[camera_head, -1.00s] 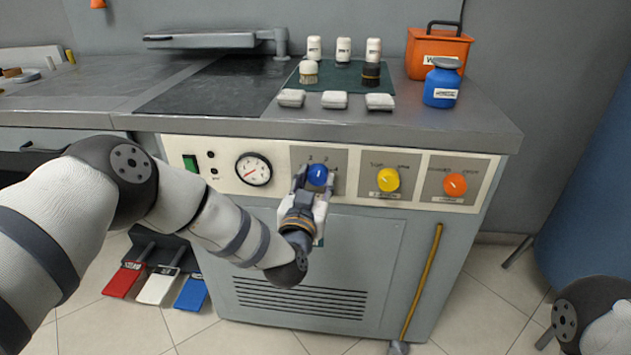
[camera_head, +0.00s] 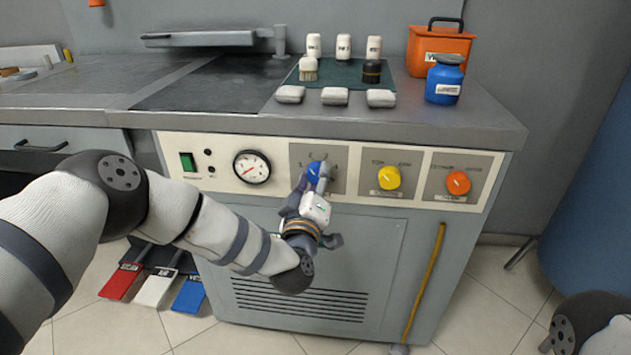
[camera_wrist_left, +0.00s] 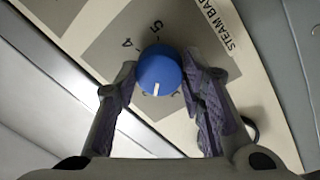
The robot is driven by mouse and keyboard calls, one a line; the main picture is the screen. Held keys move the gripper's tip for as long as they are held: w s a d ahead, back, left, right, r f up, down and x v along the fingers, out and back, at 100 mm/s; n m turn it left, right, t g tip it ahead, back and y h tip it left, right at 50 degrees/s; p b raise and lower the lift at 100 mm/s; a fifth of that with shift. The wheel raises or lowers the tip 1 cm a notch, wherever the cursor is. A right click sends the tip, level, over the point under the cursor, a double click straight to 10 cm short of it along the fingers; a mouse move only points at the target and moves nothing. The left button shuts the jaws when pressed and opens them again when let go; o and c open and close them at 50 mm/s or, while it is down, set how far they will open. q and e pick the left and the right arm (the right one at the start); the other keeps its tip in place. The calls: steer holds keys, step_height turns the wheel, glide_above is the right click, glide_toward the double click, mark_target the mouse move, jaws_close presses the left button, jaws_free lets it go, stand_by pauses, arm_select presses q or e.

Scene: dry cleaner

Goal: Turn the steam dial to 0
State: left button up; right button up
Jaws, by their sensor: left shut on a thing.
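The blue steam dial (camera_head: 316,171) sits on a grey plate on the machine's front panel, left of the yellow and orange dials. My left gripper (camera_head: 314,184) reaches it from below and is shut on it, with its wrist rolled to a tilt. In the left wrist view the blue dial (camera_wrist_left: 159,70) sits between the two purple-padded fingers. Its white pointer line points down in that picture, away from the printed 5 and 4. A "STEAM BAR" label shows beside it. The digit at the pointer is not readable. My right gripper is out of view.
A yellow dial (camera_head: 388,178) and an orange dial (camera_head: 457,182) are to the right. A pressure gauge (camera_head: 252,167) and green switch (camera_head: 187,161) are to the left. The counter edge (camera_head: 330,126) overhangs the panel.

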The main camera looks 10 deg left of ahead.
arm_select(q)
steer(key=n, duration=0.2)
steer(key=n+b, duration=0.1)
steer(key=n, duration=0.2)
steer(key=shift+f+y, duration=0.2)
steer(key=shift+y, duration=0.1)
steer(key=n+b, duration=0.1)
steer(key=n, duration=0.3)
steer(key=shift+d, duration=0.1)
steer(key=n+y+b, duration=0.1)
steer(key=n, duration=0.3)
steer(key=shift+n+b, duration=0.4)
steer(key=shift+r+n+g+b, duration=0.15)
steer(key=shift+n+b, duration=0.25)
steer(key=shift+n, duration=0.6)
steer(key=shift+r+n+g+b, duration=0.15)
steer(key=shift+n+b, duration=0.2)
steer(key=shift+n, duration=0.65)
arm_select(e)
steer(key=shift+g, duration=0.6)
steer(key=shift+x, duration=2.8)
arm_select(q)
steer(key=shift+n, duration=0.3)
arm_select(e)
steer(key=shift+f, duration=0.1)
arm_select(q)
steer(key=shift+d, duration=0.1)
steer(key=o, duration=1.1)
steer(key=shift+o, duration=0.2)
